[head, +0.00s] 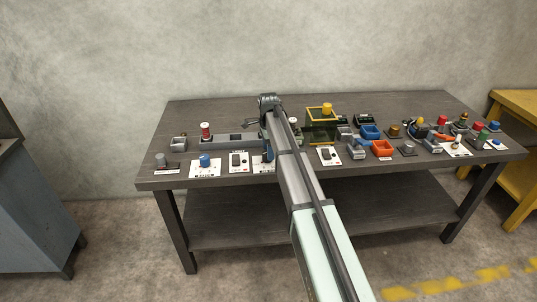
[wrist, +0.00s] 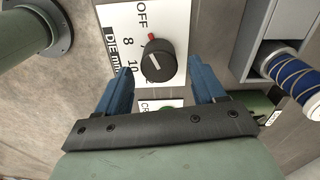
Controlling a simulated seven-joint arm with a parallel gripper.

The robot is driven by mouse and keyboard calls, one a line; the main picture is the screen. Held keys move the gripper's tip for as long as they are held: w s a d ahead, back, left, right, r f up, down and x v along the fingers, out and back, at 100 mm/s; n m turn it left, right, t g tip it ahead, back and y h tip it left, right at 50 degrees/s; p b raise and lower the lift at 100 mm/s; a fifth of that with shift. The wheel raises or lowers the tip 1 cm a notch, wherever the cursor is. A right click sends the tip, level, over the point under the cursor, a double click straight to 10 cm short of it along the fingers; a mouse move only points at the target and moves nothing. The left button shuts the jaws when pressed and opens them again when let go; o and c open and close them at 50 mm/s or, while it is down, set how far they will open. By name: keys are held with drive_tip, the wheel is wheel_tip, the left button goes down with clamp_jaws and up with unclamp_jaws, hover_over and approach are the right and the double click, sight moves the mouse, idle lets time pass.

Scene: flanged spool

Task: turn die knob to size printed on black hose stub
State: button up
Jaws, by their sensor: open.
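In the wrist view, a round black die knob (wrist: 158,62) with a white line and a red mark sits on a white panel (wrist: 116,18). The panel reads OFF, 8, 10 and a partly hidden number, with DIE mm along its left side. My gripper (wrist: 160,69) is open, its blue fingers on either side of the knob, with gaps visible. I cannot tell exactly which mark the knob points to. In the head view my arm hides most of this panel (head: 262,168). I cannot make out the black hose stub or its print.
A grey-green flanged cylinder (wrist: 30,18) stands left of the panel. A grey tray (wrist: 252,62) with a blue-wound spool (wrist: 295,78) is at right. In the head view, other panels and several small bins and parts crowd the table (head: 400,110).

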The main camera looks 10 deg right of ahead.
drive_tip(key=shift+f, duration=1.3)
drive_tip(key=shift+c, duration=0.5)
drive_tip(key=c, duration=0.9)
